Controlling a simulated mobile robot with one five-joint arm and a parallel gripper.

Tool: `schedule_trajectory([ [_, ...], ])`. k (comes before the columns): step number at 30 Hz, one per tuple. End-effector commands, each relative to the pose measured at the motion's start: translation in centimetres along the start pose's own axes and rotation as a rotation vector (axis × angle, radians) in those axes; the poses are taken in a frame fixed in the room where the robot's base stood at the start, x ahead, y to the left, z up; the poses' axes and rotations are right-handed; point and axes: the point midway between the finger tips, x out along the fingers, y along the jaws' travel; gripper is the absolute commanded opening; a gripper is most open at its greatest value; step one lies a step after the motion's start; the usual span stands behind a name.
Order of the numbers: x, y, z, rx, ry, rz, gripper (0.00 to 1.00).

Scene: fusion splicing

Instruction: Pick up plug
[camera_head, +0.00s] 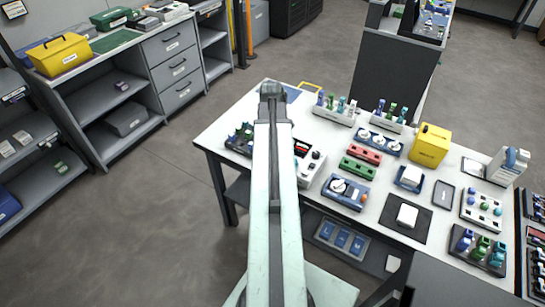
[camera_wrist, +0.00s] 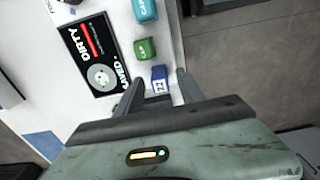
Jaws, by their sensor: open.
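In the wrist view, a small blue block (camera_wrist: 160,79) with a short light label sits on the white surface between my finger tips; I cannot tell for sure that it is the plug. A green block (camera_wrist: 145,49) and a teal block (camera_wrist: 146,10) stand in line beyond it, both labelled. My gripper (camera_wrist: 160,86) is open, one finger on each side of the blue block, and I see no clear contact. In the head view, my arm reaches over the white table, with my gripper (camera_head: 271,90) near its far left corner, its fingers hidden.
A black panel (camera_wrist: 92,55) marked "DIRTY", with a red bar and a round disc, lies left of the blocks. The table (camera_head: 222,127) is crowded to the right with racks, splicing devices and a yellow box (camera_head: 430,145). Grey floor lies beyond the table edge.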

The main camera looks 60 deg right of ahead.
Motion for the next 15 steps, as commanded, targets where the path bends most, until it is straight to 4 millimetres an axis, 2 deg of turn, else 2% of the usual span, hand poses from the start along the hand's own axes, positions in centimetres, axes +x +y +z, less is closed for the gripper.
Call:
schedule_trajectory([
  [1, 0.77, 0.00, 0.01, 0.000, 0.000, 0.000, 0.45],
  [7, 0.36, 0.01, 0.03, 0.001, 0.000, 0.000, 0.45],
  [12, 0.35, 0.02, 0.04, 0.001, 0.000, 0.000, 0.00],
  [15, 0.35, 0.03, 0.05, 0.001, 0.000, 0.000, 0.00],
])
